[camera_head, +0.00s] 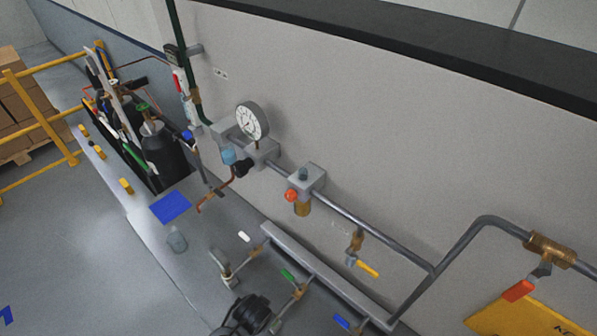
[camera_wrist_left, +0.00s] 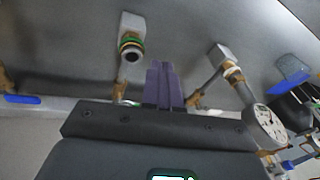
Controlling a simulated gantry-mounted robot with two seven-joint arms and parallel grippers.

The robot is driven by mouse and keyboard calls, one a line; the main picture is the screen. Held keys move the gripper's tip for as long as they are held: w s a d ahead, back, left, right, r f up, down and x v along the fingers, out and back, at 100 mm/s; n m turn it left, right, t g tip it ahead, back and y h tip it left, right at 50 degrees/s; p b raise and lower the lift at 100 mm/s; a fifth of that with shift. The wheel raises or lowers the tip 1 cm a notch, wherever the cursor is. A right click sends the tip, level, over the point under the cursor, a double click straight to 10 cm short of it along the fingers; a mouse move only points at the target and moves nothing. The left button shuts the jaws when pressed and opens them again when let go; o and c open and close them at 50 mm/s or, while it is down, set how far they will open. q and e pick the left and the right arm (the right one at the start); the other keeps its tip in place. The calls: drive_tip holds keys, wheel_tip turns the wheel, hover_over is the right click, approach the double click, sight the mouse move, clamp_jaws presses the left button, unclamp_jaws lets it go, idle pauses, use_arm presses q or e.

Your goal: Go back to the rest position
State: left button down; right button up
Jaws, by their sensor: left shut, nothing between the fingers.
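My left gripper (camera_wrist_left: 163,68) shows in the left wrist view, its two dark purple fingers pressed together with nothing between them. Around it in that view are a grey block fitting (camera_wrist_left: 131,24) with green and orange rings, a second fitting (camera_wrist_left: 222,54) and a round dial gauge (camera_wrist_left: 270,124). These stand beyond or beside the fingers; I cannot tell whether any touches them. In the head view a dark rounded shape (camera_head: 247,312) shows at the bottom edge; I cannot tell what it is. My right gripper is in neither view.
In the head view a wall-mounted pipe carries a pressure gauge (camera_head: 252,122) and a grey housing (camera_head: 307,177). A lower manifold (camera_head: 325,275) has valves with coloured handles. A dark gas cylinder (camera_head: 163,152) and yellow railing (camera_head: 42,118) are at left. Open floor (camera_head: 85,255) lies at lower left.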

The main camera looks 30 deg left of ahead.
use_arm(q)
drive_tip(key=s+d+r+h+p, duration=0.25)
drive_tip(key=s+r+p, duration=0.35)
drive_tip(key=s, duration=0.3)
wheel_tip(320, 180, up, 12)
drive_tip(key=a+t+p, duration=0.1)
drive_tip(key=shift+s+f, duration=0.25)
drive_tip(key=shift+s, duration=0.15)
